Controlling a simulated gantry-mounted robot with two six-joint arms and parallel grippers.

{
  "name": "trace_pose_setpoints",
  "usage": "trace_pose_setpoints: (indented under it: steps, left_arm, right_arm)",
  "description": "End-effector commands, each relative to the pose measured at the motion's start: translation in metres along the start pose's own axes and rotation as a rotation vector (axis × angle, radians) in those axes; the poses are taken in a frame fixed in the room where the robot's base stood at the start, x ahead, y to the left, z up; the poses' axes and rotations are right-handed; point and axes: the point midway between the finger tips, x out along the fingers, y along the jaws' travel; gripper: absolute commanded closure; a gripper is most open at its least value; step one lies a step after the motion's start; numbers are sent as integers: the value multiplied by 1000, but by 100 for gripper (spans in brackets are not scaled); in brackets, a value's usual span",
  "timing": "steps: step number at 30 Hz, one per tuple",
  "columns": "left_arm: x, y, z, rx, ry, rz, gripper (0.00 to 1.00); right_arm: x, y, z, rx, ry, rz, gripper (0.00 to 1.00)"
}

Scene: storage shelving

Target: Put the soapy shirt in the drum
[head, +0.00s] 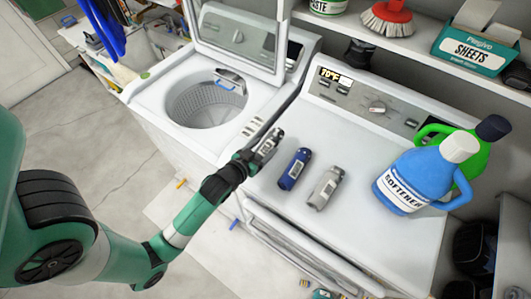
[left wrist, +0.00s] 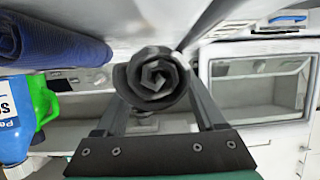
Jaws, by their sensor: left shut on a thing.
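My left gripper (head: 250,160) is shut on a dark grey rolled shirt (head: 269,143) at the left edge of the dryer top. In the left wrist view the end of this roll (left wrist: 151,78) shows as a spiral between the fingers. A blue rolled shirt (head: 294,169) and a lighter grey rolled shirt (head: 325,188) lie to its right on the dryer top. Each roll has a pale label, too small to read, so I cannot tell which is soapy. The open drum (head: 207,104) is in the washer, up and left of my gripper. My right gripper is out of view.
The washer's lid (head: 243,14) stands open behind the drum. The dryer (head: 350,140) carries a blue softener jug (head: 405,182) and a green jug (head: 475,152) at the right. A shelf above holds a red brush (head: 387,17) and a sheets box (head: 475,52).

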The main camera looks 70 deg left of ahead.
Motion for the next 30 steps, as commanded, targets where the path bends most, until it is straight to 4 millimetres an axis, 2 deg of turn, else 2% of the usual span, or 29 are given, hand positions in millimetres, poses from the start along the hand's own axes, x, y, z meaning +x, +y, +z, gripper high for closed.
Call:
trace_pose_setpoints:
  steps: [3, 5, 8, 19, 20, 24, 30]
  left_arm:
    - [16, 4, 11, 2, -1, 2, 94]
    - [19, 3, 23, 2, -4, 1, 94]
    - [21, 3, 29, 1, -2, 1, 94]
    - [24, 3, 36, 1, 1, 1, 94]
    - [24, 3, 35, 1, -1, 1, 25]
    - [23, 3, 35, 1, -1, 1, 0]
    - [23, 3, 35, 1, -1, 1, 0]
  right_arm:
    - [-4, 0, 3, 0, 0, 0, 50]
    - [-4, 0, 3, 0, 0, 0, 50]
    - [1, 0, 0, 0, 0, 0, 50]
    - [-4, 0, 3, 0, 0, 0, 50]
    - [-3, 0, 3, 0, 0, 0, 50]
    - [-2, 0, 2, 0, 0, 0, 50]
    - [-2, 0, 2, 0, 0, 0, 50]
